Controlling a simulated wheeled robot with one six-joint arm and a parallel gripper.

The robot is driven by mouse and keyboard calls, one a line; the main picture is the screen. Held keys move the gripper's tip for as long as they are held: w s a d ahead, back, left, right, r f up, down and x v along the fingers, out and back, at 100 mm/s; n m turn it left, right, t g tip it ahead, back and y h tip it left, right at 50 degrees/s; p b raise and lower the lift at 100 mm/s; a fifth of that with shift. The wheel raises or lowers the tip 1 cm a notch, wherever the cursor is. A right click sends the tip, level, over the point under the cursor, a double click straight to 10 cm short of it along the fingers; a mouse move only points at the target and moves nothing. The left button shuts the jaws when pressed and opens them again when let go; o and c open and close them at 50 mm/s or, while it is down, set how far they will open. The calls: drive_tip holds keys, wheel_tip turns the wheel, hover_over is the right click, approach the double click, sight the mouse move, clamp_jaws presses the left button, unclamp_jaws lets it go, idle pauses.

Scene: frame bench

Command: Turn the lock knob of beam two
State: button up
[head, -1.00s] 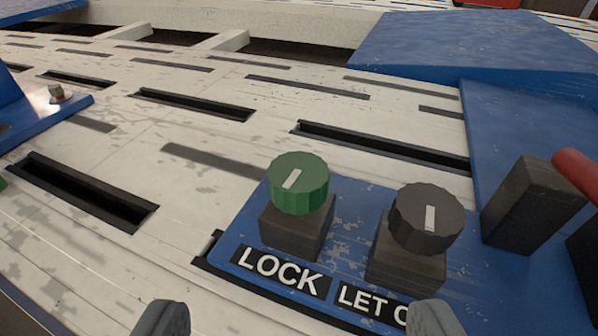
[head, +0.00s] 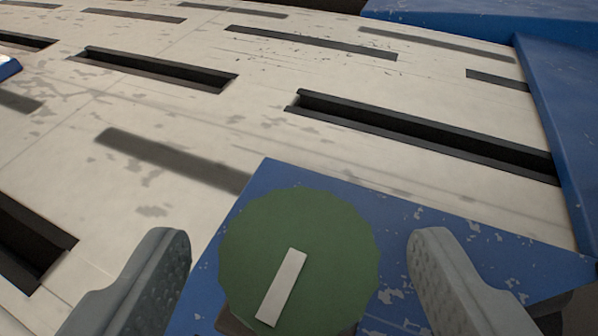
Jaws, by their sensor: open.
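The green lock knob (head: 255,240) is seen from above, low in the middle of the head view. Its white pointer mark (head: 281,288) tilts, with its upper end to the right. The knob stands on a dark block on a blue plate (head: 470,245) with chipped paint. My gripper (head: 300,250) is open, with one grey finger to the left of the knob and one to the right. A gap shows on both sides, so neither finger appears to touch it. The LOCK label and the dark knob beside it are out of view.
The worn white bench (head: 210,120) has several dark slots, one long slot (head: 430,135) just behind the plate. A raised blue part (head: 560,110) stands along the right side. The white surface behind the knob is free of tall things.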

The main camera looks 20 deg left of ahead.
drive_tip(key=shift+x, duration=1.25)
drive_tip(key=c, duration=1)
drive_tip(key=shift+n+g+y, duration=0.3)
drive_tip(key=shift+n+y, duration=0.3)
drive_tip(key=shift+y, duration=0.1)
drive_tip(key=o, duration=1)
